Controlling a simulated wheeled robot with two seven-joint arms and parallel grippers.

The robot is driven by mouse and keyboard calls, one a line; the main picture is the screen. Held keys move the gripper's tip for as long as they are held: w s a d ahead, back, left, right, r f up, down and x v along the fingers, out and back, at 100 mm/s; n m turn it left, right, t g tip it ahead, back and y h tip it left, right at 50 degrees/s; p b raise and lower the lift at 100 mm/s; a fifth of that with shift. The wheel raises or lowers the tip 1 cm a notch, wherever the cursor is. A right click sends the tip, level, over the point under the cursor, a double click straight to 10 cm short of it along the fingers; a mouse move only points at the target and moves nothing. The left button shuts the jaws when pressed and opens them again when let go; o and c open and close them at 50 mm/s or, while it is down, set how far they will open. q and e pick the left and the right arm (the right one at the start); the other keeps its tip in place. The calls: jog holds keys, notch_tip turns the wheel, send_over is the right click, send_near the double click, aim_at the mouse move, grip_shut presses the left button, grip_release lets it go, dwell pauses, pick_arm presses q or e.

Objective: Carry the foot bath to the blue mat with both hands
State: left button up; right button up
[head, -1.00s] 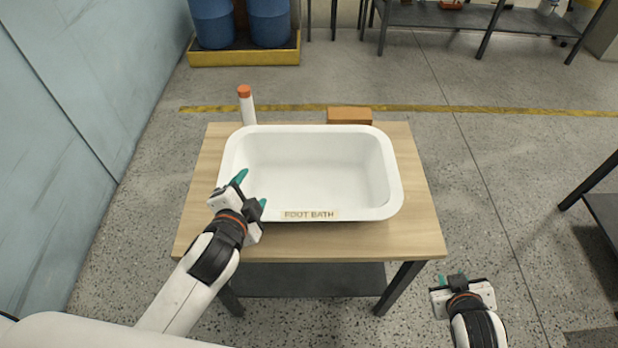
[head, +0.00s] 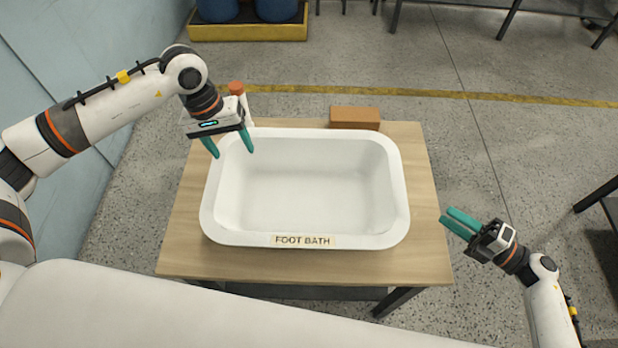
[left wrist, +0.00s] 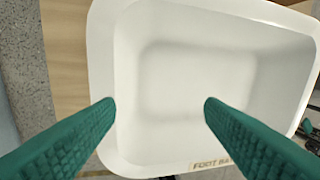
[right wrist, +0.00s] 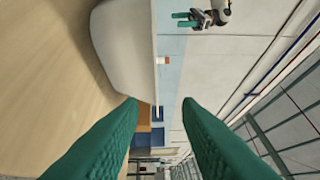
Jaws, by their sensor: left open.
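The white foot bath (head: 303,237) sits upright on a wooden table, its label at the near rim. It also shows in the left wrist view (left wrist: 180,70) and, from the side, in the right wrist view (right wrist: 122,50). My left gripper (head: 232,153) is open and empty, with fingers pointing down over the bath's left rim near the far corner; I cannot tell whether they touch it. My right gripper (head: 446,216) is open and empty, pointing left near the table's right edge, apart from the bath. No blue mat is in view.
The wooden table (head: 420,262) has bare strips around the bath. Behind the bath stand a white bottle with an orange cap (head: 236,88) and a brown block (head: 354,118). A yellow tray with blue drums (head: 250,32) is further back. Open floor lies to the right.

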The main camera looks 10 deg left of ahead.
pick_arm(q)
jog(key=r+y, duration=0.1)
jog(key=y, duration=0.1)
send_over(219, 166)
jog(key=shift+a+r+m, duration=0.1)
jog(key=shift+r+m, duration=0.05)
jog(key=shift+m, duration=0.25)
pick_arm(e)
jog(key=shift+s+d+f+n+g+y, duration=0.1)
jog(key=shift+s+d+n+g+y, duration=0.15)
jog(key=shift+n+g, duration=0.2)
jog(key=shift+s+d+f+n+g+y, duration=0.15)
jog(key=shift+s+n+g, duration=0.2)
jog(key=shift+g, duration=0.2)
jog(key=shift+a, duration=0.15)
pick_arm(q)
notch_tip(219, 166, down, 12)
jog(key=shift+f, duration=0.1)
pick_arm(e)
jog(key=x, duration=1.2)
jog(key=shift+w, duration=0.1)
pick_arm(q)
jog(key=shift+c, duration=0.3)
pick_arm(e)
jog(key=shift+c, duration=0.3)
